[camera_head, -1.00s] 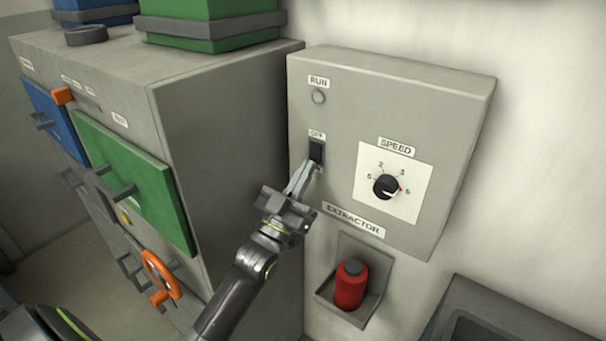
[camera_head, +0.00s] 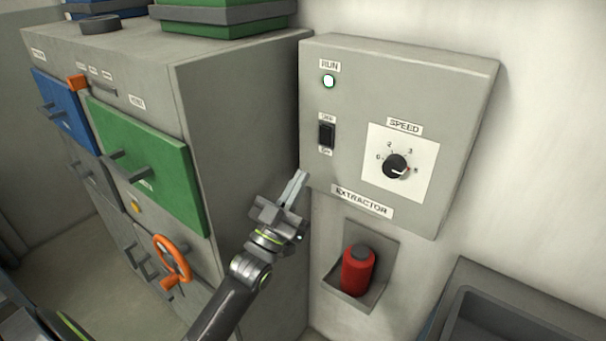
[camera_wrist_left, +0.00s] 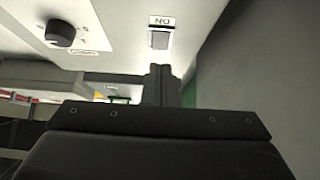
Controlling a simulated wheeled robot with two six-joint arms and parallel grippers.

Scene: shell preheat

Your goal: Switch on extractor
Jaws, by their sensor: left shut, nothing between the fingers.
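The extractor box (camera_head: 340,180) is a grey panel on the wall in the head view. Its black rocker switch (camera_head: 326,135) sits between an upper label, which is too small to read surely, and a lower one. The RUN lamp (camera_head: 328,81) above it is lit whitish-green. My left gripper (camera_head: 297,184) is shut and empty, below and left of the switch and apart from it. In the left wrist view the switch (camera_wrist_left: 159,40) is ahead of the shut fingers (camera_wrist_left: 161,80), next to an ON label. My right gripper is not in view.
The speed knob (camera_head: 395,167) is on the same panel. A red bottle (camera_head: 358,272) stands in a wall holder below. A grey cabinet (camera_head: 245,130) with green and blue doors and an orange handwheel (camera_head: 172,258) stands left. A dark basin (camera_head: 500,322) is at lower right.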

